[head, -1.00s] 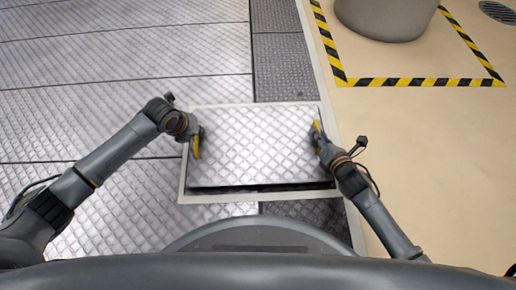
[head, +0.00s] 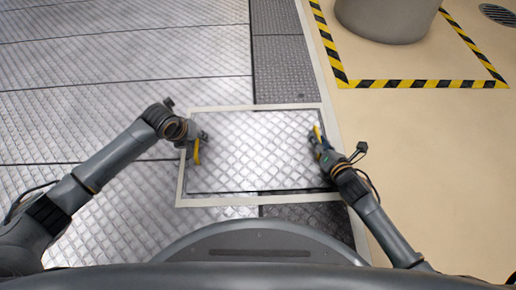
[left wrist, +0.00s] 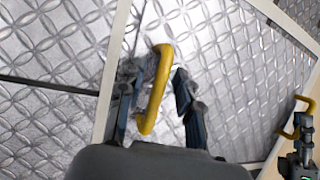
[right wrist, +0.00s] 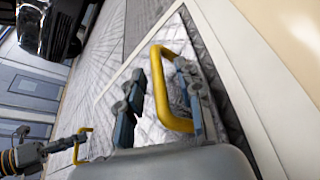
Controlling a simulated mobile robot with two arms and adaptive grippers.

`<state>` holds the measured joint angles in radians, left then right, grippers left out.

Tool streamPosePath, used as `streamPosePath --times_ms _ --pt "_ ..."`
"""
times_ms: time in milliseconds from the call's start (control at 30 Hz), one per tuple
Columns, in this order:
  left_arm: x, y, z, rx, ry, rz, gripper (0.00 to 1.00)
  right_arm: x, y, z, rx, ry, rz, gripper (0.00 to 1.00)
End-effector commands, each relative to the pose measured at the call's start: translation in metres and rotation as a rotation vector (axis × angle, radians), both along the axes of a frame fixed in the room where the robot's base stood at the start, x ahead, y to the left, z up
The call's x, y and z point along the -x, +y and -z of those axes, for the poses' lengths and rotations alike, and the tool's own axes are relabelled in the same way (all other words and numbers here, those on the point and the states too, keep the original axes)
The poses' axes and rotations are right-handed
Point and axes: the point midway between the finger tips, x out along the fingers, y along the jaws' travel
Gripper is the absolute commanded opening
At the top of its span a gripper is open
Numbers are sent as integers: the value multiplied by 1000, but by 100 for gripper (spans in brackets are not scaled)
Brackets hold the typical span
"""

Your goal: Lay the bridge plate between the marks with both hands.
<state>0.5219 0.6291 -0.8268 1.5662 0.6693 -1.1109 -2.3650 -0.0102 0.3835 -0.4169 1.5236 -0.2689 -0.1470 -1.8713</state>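The bridge plate (head: 255,150), a silver diamond-tread panel, lies flat within the pale outline marks (head: 218,201). A strip of the marks shows along its left, far and near edges; the right edge is partly hidden by my arm. My left gripper (head: 202,139) is at the plate's left yellow handle (left wrist: 157,90). Its fingers stand apart on either side of the handle, with a gap to the right finger. My right gripper (head: 317,143) is at the right yellow handle (right wrist: 160,85). Its fingers are also spread, with the handle between them.
Silver tread flooring (head: 110,110) spreads to the left, with a darker tread strip (head: 281,70) beyond the plate. Beige floor (head: 450,160) lies to the right. A grey round column base (head: 386,18) stands inside a yellow-black striped border (head: 420,83) at the far right.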

Motion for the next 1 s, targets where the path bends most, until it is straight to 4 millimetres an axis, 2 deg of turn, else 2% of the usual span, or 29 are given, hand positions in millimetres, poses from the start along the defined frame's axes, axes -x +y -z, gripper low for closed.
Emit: streamPosePath --times_ms 500,767,867,1000 --pt "37 16 -87 -3 -3 0 34 0 1 0 -1 0 0 35" --pt "45 19 -105 -2 1 -2 34 4 0 -1 0 0 -1 35" --pt "46 19 -105 -2 1 -2 34 15 -4 -4 1 1 -1 35" --pt "45 19 -105 -2 1 -2 34 41 -11 -12 1 2 -2 35"
